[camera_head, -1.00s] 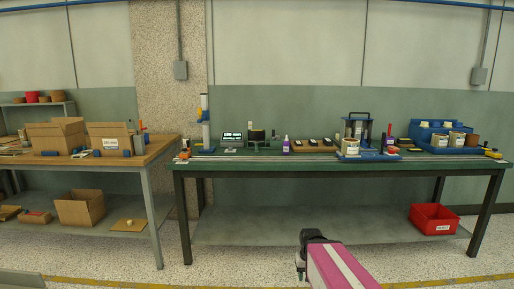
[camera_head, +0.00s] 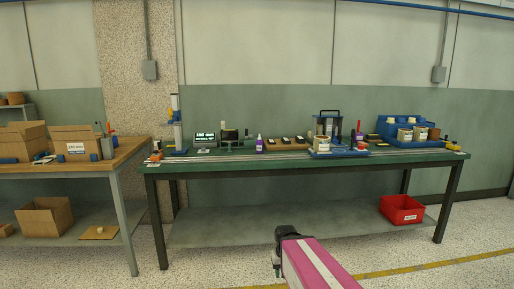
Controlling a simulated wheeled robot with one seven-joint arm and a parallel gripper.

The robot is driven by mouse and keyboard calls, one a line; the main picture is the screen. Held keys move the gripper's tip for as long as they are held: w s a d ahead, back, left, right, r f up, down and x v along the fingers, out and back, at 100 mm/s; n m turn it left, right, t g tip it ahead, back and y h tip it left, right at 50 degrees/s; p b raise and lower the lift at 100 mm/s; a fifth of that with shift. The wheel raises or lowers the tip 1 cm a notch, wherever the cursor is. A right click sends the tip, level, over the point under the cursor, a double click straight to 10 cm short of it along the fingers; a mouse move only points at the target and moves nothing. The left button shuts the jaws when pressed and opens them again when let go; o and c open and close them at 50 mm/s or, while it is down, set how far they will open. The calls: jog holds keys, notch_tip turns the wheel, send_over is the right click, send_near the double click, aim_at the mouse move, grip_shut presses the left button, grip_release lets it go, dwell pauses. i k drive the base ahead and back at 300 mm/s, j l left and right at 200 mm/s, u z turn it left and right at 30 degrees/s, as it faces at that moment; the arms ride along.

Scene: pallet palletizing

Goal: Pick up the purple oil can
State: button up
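The purple oil can (camera_head: 259,145) is a small bottle with a purple body and a narrow spout. It stands upright on the green workbench (camera_head: 215,165), left of the bench's middle. My arm shows at the bottom of the picture as a pink link with a dark end. My gripper (camera_head: 276,262) is small and partly hidden at the left of that dark end, low in front of the bench and well short of the can. Its fingers are too small to tell open from shut, and nothing is seen held in it.
On the bench, a small display (camera_head: 205,139) stands left of the can. A blue tray with a jar (camera_head: 322,144) and blue bins (camera_head: 388,124) stand to the right. A red crate (camera_head: 402,210) sits on the lower shelf. A wooden table (camera_head: 100,165) with cardboard boxes stands left. The floor in front is clear.

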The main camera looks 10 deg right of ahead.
aim_at(259, 142)
jog(key=i+l+u, duration=0.1)
jog(key=i, duration=0.4)
jog(key=i+l+u, duration=0.1)
jog(key=i, duration=0.4)
jog(key=i+l, duration=0.15)
jog(key=i, duration=0.3)
jog(key=u, duration=0.05)
